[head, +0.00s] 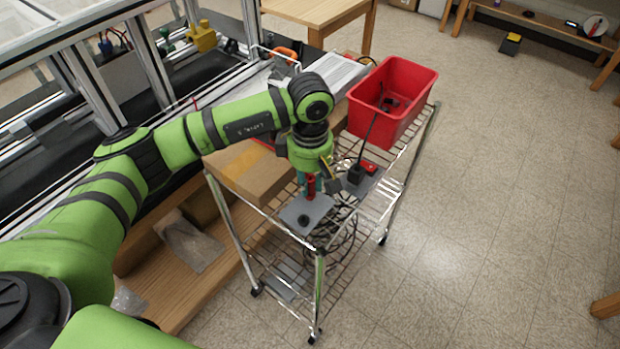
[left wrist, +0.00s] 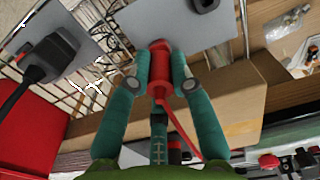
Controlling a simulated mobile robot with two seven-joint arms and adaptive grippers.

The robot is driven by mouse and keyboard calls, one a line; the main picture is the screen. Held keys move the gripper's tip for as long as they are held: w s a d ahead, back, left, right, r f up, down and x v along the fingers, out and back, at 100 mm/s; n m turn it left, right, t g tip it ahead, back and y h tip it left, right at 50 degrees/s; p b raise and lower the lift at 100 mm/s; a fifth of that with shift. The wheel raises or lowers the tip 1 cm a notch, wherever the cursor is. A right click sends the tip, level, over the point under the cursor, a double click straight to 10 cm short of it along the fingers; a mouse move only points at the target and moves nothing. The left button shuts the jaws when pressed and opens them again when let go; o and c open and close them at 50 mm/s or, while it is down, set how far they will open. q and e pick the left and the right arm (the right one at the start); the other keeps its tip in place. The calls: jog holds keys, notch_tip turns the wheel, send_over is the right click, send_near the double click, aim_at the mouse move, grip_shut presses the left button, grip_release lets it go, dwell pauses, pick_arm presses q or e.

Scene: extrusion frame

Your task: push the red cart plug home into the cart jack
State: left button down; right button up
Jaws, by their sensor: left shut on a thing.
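My left gripper (head: 312,186) is shut on the red plug (head: 311,188), with teal fingers on both sides of it. In the left wrist view, the red plug (left wrist: 160,66) sits between the fingertips (left wrist: 163,80) and its red cord trails back toward the wrist. The grey plate (head: 318,207) on the cart bears a dark jack (head: 304,219). The jack also shows at the top edge of the left wrist view (left wrist: 205,5), up and right of the plug. The plug is apart from this jack. Whether its nose touches the plate is unclear. My right gripper is out of view.
A black plug (head: 356,174) stands on a second grey plate beside a small red part (head: 370,168). A red bin (head: 392,98) and a cardboard box (head: 248,168) are on the wire cart (head: 399,177). Open floor lies to the right.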

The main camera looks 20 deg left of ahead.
aim_at(310, 178)
pick_arm(q)
jog(key=shift+b, duration=0.45)
dwell(1.0)
jog(key=shift+b, duration=0.3)
dwell(0.7)
jog(key=shift+b, duration=0.3)
jog(key=shift+f+b, duration=0.5)
jog(key=shift+b, duration=0.05)
jog(key=c, duration=1)
grip_release()
notch_tip(310, 178, up, 12)
jog(key=shift+r, duration=0.1)
